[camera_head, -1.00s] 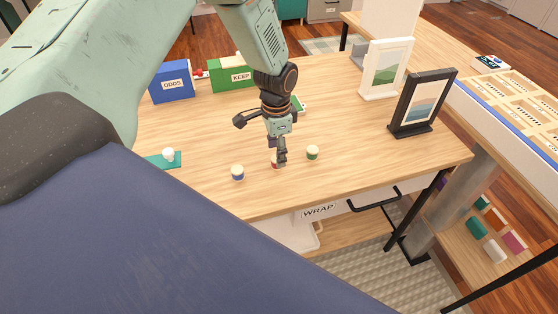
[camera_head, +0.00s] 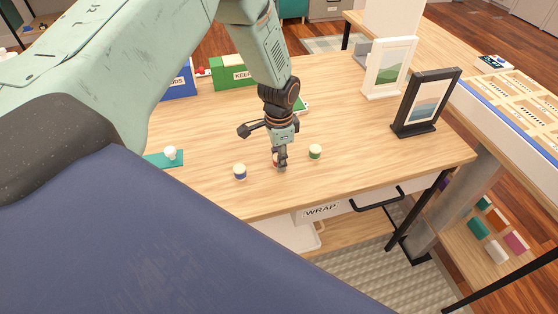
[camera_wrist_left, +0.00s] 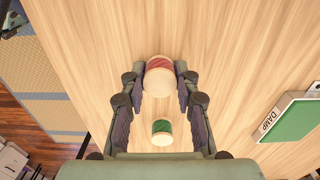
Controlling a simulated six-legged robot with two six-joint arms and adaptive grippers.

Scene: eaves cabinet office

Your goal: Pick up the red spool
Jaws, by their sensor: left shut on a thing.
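The red spool (camera_wrist_left: 159,77) has pale ends and sits between my left gripper's fingertips (camera_wrist_left: 159,82) in the left wrist view, with the fingers touching its sides. In the head view my left gripper (camera_head: 280,160) points down at the desk, and only a sliver of the red spool (camera_head: 275,161) shows behind the fingers. The gripper is shut on it. The spool appears at desk height; I cannot tell whether it touches the desk. My right gripper is not in view.
A blue-banded spool (camera_head: 240,172) stands left of the gripper and a green-banded spool (camera_head: 315,152) right of it. Behind are a blue box (camera_head: 180,82) and a green KEEP box (camera_head: 233,73). Two picture frames (camera_head: 387,67) (camera_head: 425,103) stand at right. A green DAMP-labelled thing (camera_wrist_left: 290,118) lies nearby.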

